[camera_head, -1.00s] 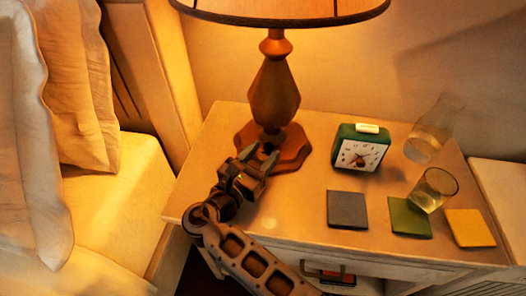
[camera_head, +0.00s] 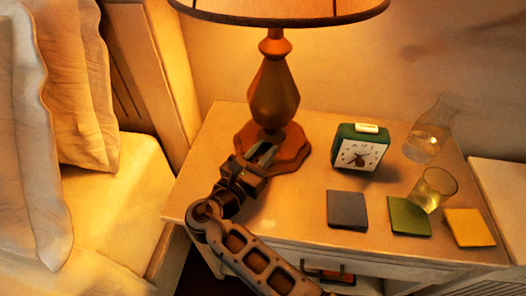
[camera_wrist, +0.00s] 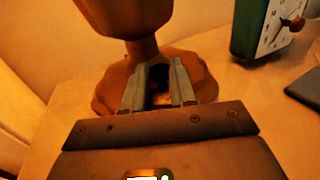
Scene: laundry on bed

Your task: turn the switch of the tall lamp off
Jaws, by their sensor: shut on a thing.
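The tall lamp (camera_head: 273,92) stands upright on the nightstand, with a faceted wooden body and a wide shade. Warm light shows under the shade, so the lamp looks lit. Its stepped base (camera_head: 293,152) also shows in the wrist view (camera_wrist: 204,78). The switch (camera_wrist: 160,73) is a small dark piece low on the lamp, mostly hidden between my fingers. My gripper (camera_head: 264,154) is at the front of the base, shut on the switch. In the wrist view its two fingers (camera_wrist: 160,82) stand on either side of that dark piece.
A green alarm clock (camera_head: 360,148) stands right of the lamp. A glass carafe (camera_head: 428,135), a drinking glass (camera_head: 433,188) and grey, green and yellow coasters (camera_head: 347,210) lie further right. The bed with pillows (camera_head: 85,85) is at left.

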